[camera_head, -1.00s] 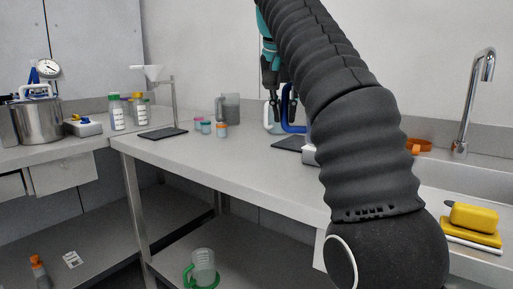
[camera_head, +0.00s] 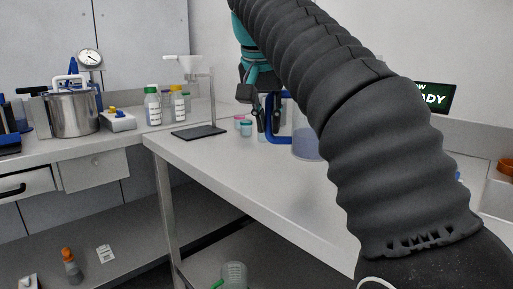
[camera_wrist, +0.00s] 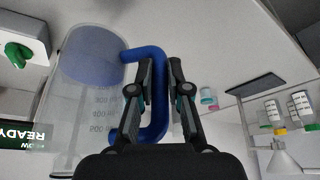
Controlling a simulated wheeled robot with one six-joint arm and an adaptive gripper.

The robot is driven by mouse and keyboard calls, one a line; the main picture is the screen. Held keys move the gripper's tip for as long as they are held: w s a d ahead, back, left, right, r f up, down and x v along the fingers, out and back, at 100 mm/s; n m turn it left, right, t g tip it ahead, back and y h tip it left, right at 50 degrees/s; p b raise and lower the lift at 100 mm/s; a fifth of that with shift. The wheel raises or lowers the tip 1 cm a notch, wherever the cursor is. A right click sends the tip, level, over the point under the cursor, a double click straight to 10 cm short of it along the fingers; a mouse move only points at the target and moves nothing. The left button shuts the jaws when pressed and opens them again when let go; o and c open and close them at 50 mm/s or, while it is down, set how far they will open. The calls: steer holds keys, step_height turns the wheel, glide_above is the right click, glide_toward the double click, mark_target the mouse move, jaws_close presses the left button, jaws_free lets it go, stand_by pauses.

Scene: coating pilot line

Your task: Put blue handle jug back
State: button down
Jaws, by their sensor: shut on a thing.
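The clear jug (camera_wrist: 85,105) has a blue handle (camera_wrist: 157,62), printed volume marks and bluish liquid at its bottom. It appears upside down in the wrist view because that picture is inverted. My gripper (camera_wrist: 162,85) is shut on the handle, one finger on each side of the grip. In the head view my gripper (camera_head: 266,128) points down at the blue handle (camera_head: 279,139), and the jug (camera_head: 304,138) shows just right of it, partly hidden behind my arm. Whether the jug's base touches the bench is hard to tell.
A steel bench (camera_head: 225,157) has free room in front. Left of the jug are small coloured-lid pots (camera_head: 246,129) and a funnel stand (camera_head: 200,131). Bottles (camera_head: 152,106) and a steel pot (camera_head: 73,114) stand farther left. A "READY" display (camera_head: 434,98) is behind my arm.

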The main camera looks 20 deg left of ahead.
steer(key=shift+s+a+f+b, duration=0.1)
steer(key=shift+a+f, duration=0.35)
steer(key=shift+f, duration=0.5)
steer(key=shift+a+f+b, duration=0.15)
steer(key=shift+a+f, duration=0.35)
steer(key=shift+f, duration=0.45)
steer(key=shift+s+a+f+b, duration=0.1)
steer(key=shift+a+f, duration=0.35)
steer(key=shift+f, duration=0.5)
steer(key=shift+f, duration=0.1)
steer(key=c, duration=1.1)
jaws_free()
steer(key=shift+c, duration=0.2)
steer(key=shift+r, duration=0.35)
steer(key=v, duration=0.7)
steer(key=shift+p, duration=0.35)
steer(key=shift+s, duration=0.1)
